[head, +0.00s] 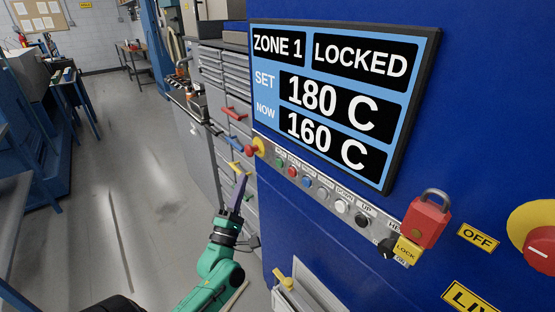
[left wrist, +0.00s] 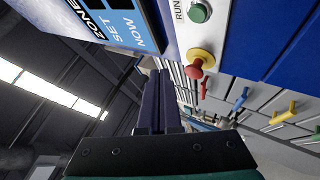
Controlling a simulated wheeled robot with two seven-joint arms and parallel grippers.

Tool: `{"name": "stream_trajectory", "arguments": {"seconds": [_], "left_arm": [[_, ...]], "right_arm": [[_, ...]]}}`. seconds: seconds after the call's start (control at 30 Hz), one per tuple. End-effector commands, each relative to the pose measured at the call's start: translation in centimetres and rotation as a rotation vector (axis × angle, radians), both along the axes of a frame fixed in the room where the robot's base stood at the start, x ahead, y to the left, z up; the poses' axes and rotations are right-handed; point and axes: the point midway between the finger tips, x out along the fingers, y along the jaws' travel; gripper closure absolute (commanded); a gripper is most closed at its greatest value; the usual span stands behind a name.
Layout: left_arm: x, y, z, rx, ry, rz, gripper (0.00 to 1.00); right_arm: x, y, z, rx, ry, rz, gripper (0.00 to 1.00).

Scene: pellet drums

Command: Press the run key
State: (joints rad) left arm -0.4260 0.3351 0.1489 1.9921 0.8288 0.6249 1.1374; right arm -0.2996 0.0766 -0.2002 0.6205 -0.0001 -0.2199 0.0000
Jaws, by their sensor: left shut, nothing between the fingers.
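The green run key (head: 279,162) is at the left end of a row of keys on the grey strip below the screen. In the left wrist view the green key (left wrist: 199,12) is near the top edge, with "RUN" printed beside it. My left gripper (head: 243,176) is shut and empty, its dark fingers pointing up, left of and a little below the key in the head view. In the left wrist view its fingertips (left wrist: 160,73) are apart from the key. My right gripper is not in view.
A red mushroom button (head: 251,149) on a yellow base sits just left of the run key. The screen (head: 335,95) reads ZONE 1, LOCKED, SET 180 C, NOW 160 C. A red padlock (head: 427,218) hangs at the strip's right end. Grey drawers (head: 215,80) stand behind.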

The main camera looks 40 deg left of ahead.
Motion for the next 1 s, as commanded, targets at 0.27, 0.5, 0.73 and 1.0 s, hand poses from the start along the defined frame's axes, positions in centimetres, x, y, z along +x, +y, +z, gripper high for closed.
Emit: {"name": "stream_trajectory", "arguments": {"seconds": [0.27,0.5,0.73,1.0], "left_arm": [[0.2,-0.1,-0.2,0.002,0.003,0.001,1.00],[2.7,-0.8,-0.1,0.002,0.000,0.001,1.00],[6.0,-1.9,-0.2,0.002,0.001,0.000,1.00],[8.4,-2.5,-0.2,0.002,0.003,0.001,1.00]], "right_arm": [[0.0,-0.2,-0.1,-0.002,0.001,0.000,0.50],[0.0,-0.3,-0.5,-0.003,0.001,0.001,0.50],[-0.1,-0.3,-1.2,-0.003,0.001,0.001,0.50],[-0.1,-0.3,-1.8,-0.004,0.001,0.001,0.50]]}}
